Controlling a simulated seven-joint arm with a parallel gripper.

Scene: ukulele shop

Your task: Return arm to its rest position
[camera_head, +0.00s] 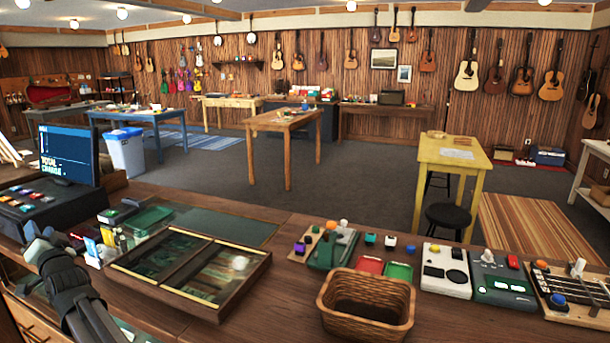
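My arm (78,296) shows at the lower left, dark grey and black, reaching up and left from the bottom edge over the near end of the counter.
The wooden counter (290,262) bears a register with a screen (69,153), a glass-topped display case (190,268), a wicker basket (367,301) and several small devices at the right. Beyond it are tables, a black stool (450,217) and open grey floor.

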